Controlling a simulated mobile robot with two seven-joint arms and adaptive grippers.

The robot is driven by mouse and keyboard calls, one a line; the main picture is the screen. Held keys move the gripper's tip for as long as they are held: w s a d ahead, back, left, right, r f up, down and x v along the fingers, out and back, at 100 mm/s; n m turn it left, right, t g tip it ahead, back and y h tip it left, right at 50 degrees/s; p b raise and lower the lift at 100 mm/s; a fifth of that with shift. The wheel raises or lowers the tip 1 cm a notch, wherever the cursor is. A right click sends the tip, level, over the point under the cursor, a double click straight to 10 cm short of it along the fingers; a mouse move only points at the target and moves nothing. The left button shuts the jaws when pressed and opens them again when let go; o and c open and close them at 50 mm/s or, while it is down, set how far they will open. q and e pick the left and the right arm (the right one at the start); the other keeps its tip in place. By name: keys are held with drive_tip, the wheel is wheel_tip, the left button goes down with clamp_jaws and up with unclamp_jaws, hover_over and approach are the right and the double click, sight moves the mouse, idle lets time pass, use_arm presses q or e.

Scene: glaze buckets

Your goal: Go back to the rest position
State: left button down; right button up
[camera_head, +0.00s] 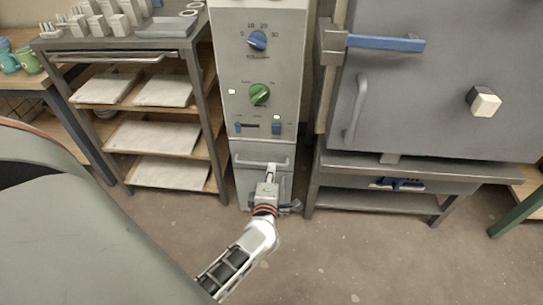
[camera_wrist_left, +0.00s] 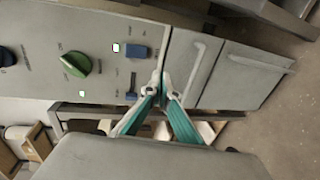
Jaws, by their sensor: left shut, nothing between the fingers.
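My left gripper (camera_head: 272,169) is shut and empty in front of the lower drawers of the grey control cabinet (camera_head: 236,126). In the left wrist view its teal-padded fingers (camera_wrist_left: 160,76) meet at the tips, over the cabinet front in the picture. I cannot tell whether they touch it. The drawer handle (camera_head: 262,161) is partly hidden behind the gripper. My right gripper is not in view.
A rack with pale boards (camera_head: 172,172) stands left of the cabinet. A grey kiln (camera_head: 440,100) with a blue lever (camera_head: 386,43) stands on a metal stand to the right. Green and blue mugs (camera_head: 28,61) are at far left. The floor (camera_head: 350,260) in front is clear.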

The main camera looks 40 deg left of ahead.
use_arm(q)
drive_tip(key=shift+s+d, duration=0.2)
drive_tip(key=shift+s, duration=0.15)
idle(0.3)
